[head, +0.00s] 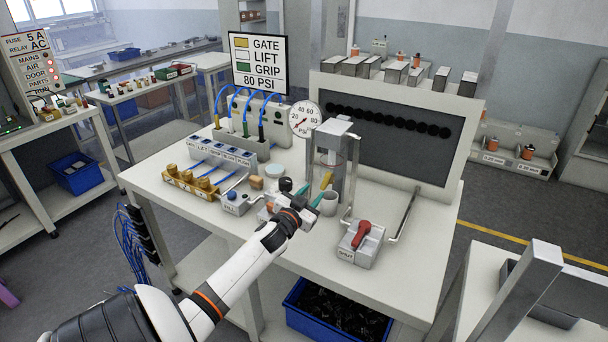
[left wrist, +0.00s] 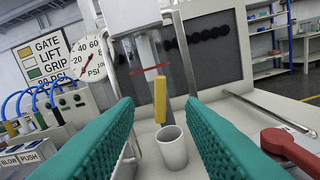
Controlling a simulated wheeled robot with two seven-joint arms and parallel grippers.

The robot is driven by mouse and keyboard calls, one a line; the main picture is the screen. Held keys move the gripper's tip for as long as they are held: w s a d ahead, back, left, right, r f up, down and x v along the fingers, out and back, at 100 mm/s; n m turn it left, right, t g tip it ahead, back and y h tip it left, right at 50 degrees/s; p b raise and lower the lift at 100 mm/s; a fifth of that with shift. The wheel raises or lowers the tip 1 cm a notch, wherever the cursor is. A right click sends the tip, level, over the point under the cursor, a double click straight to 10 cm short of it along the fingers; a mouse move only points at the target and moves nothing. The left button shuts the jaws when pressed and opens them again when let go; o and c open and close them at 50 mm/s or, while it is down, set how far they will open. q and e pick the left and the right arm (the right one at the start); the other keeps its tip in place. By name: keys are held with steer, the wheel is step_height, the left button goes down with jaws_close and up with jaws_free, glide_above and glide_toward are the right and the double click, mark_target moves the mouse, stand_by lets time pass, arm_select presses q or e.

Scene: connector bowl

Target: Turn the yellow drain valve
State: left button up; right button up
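The yellow drain valve is a small upright yellow handle (left wrist: 160,100) in front of the clear cylinder with a red line, seen in the left wrist view. In the head view it is a small yellow piece (head: 326,180) at the cylinder's foot. A pale cup (left wrist: 172,150) stands below it; the cup also shows in the head view (head: 328,204). My left gripper (head: 312,193) is open, its teal pads to either side of the handle in the left wrist view (left wrist: 160,108). I see no contact with the handle. My right gripper is not in view.
A red-handled valve box (head: 361,243) stands on the bench right of my left gripper. A pressure gauge (head: 305,119) is behind, left of the cylinder. The bench's right part is mostly clear.

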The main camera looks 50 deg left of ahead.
arm_select(q)
steer(key=shift+v, duration=2.15)
